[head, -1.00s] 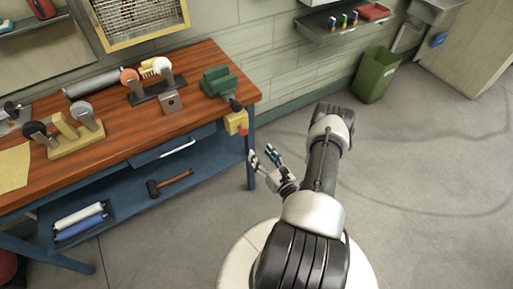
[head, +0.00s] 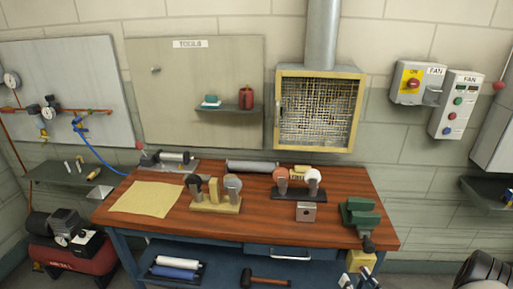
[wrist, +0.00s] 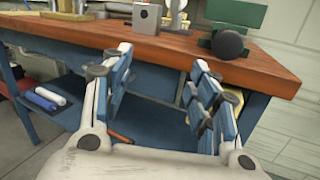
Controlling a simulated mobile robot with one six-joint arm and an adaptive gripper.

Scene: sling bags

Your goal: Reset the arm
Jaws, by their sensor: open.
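My gripper (wrist: 162,62) is open and empty in the wrist view, its two blue-padded fingers spread apart in front of the workbench's front edge. In the head view only the tips of my gripper (head: 358,280) show at the bottom, below the bench's right front corner. The wooden workbench (head: 330,232) fills the middle of the head view. Most of my arm is outside the head view, with a dark part at the lower right.
A green vise (head: 360,215) sits at the bench's right end, close above my gripper, and also shows in the wrist view (wrist: 236,14). A yellow block (head: 359,260) hangs below it. A hammer (head: 264,279) lies on the lower shelf. Wall-mounted fan boxes (head: 456,104) are at right.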

